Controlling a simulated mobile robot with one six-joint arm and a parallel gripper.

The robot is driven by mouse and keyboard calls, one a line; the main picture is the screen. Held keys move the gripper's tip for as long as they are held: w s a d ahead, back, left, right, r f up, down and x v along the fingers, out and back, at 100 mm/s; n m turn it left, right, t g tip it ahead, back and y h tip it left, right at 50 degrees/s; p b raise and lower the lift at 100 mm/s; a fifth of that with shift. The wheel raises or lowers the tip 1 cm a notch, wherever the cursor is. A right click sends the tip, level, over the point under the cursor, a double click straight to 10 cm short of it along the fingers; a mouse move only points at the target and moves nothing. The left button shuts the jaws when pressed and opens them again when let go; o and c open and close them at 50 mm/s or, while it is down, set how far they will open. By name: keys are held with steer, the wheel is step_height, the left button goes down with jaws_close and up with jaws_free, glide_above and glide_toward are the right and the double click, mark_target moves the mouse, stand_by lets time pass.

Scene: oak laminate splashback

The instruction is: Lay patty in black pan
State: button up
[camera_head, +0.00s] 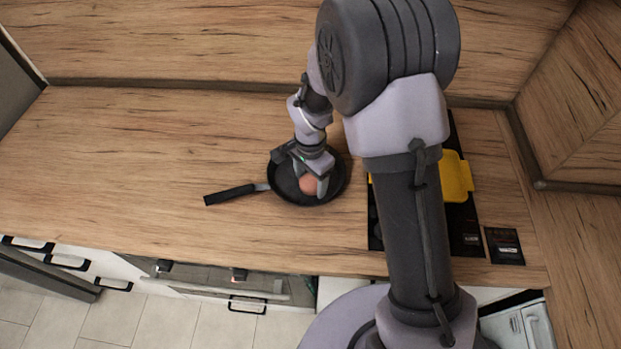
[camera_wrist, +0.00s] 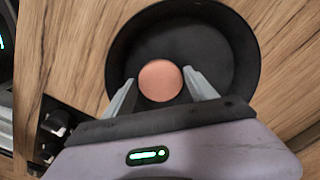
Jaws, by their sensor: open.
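The black pan (camera_head: 337,184) sits on the oak worktop, its handle pointing left. The round pinkish-brown patty (camera_head: 308,185) shows at my gripper, over the pan. In the wrist view the patty (camera_wrist: 160,80) lies between the two fingertips of my gripper (camera_wrist: 158,84), inside the outline of the pan (camera_wrist: 225,45). The fingers are spread, with a gap on both sides of the patty. In the head view my gripper (camera_head: 311,180) is low over the pan. I cannot tell whether the patty rests fully on the pan floor.
A yellow object (camera_head: 456,177) stands on a black hob (camera_head: 462,222) to the right, partly hidden behind my arm. A small dark card-like item (camera_head: 504,246) lies right of the hob. The worktop (camera_head: 110,170) left of the pan is clear. Cupboards and drawers line the front below it.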

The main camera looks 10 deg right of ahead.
step_height(320, 180, up, 14)
steer(key=f+p, duration=0.1)
steer(key=p, duration=0.2)
step_height(320, 180, up, 10)
steer(key=n+t, duration=0.2)
glide_above(311, 183)
steer(key=s+d, duration=0.2)
steer(key=s, duration=0.2)
steer(key=s+d+r+n+t+y, duration=0.1)
steer(key=s+r, duration=0.3)
steer(key=s, duration=0.4)
steer(key=s+d+r+n+t+y, duration=0.1)
steer(key=s+d+r+n+t, duration=0.1)
steer(key=s, duration=0.6)
step_height(311, 183, up, 2)
steer(key=shift+s+r+n+t, duration=0.15)
steer(key=shift+n+t, duration=0.25)
steer(key=shift+n, duration=0.2)
